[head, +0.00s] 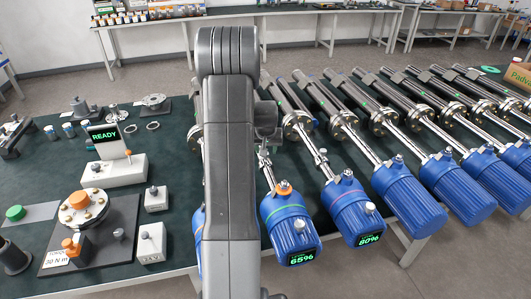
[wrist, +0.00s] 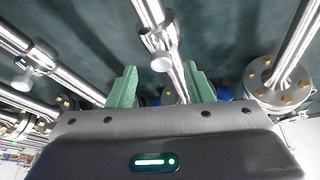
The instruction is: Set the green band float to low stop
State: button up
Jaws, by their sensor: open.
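The blue transmitter housing (head: 288,222) reading 65% has a thin band that looks green. Its steel rod runs up and away and carries a float collar (head: 265,162) partly hidden by my arm. In the wrist view a float collar (wrist: 158,36) with a small knob sits on the middle rod, just beyond my gripper (wrist: 160,88). The green fingers are open, one on each side of that rod, and hold nothing. Whether they touch the rod I cannot tell. In the head view my arm hides the fingers.
A neighbouring transmitter (head: 353,208) with a pinkish band reads 80%, with its float collar (head: 321,160) on the rod. Several more blue transmitters stand to the right. Another housing is mostly behind my arm. A READY display (head: 104,137) and a torque fixture (head: 84,208) stand left.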

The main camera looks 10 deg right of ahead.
aim_at(266, 163)
jog(key=shift+p+x, duration=0.4)
jog(key=shift+x, duration=2)
jog(key=shift+w+r, duration=0.1)
jog(key=shift+w, duration=0.1)
grip_shut()
